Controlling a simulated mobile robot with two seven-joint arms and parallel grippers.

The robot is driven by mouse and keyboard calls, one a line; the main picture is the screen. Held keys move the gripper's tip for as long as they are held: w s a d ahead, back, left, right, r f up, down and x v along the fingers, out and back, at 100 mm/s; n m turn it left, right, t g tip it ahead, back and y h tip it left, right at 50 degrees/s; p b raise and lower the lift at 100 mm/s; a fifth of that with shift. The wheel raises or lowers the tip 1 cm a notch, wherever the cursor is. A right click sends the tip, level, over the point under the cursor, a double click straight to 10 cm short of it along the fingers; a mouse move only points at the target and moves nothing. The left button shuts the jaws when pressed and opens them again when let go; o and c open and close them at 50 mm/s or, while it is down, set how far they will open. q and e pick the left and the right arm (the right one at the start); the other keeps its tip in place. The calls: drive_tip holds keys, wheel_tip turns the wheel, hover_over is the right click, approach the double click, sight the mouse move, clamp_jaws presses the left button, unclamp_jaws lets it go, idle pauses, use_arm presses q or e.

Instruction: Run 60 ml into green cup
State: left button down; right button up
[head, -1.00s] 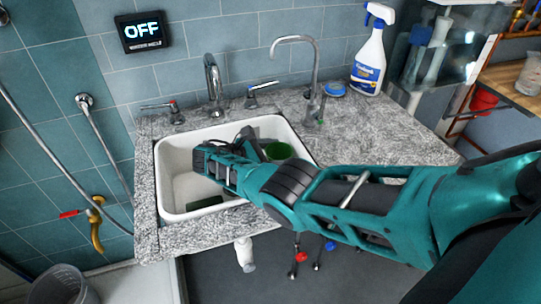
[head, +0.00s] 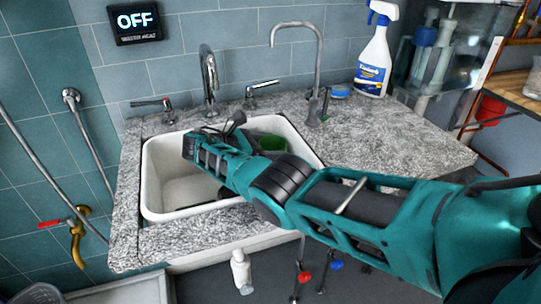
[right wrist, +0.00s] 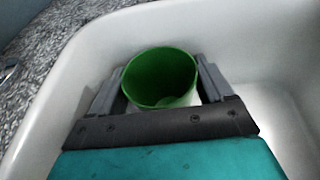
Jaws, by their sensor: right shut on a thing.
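The green cup (head: 273,143) is in the white sink basin (head: 157,180), near its right wall. My right gripper (head: 240,130) is shut on the cup; the right wrist view shows the cup (right wrist: 160,78) upright between the two fingers (right wrist: 160,92). Its inside is green, with a paler patch low down whose nature I cannot tell. In the head view my arm hides part of the cup. The curved main faucet (head: 209,70) stands behind the basin, with a red-marked handle (head: 155,103) and a blue-marked handle (head: 262,84). A display (head: 136,21) reads OFF. My left gripper is not in view.
A tall slim faucet (head: 318,60) stands on the speckled counter (head: 400,135) right of the basin. The counter's right part is clear.

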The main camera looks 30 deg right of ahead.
drive_tip(key=o, duration=0.9)
drive_tip(key=shift+f, duration=0.15)
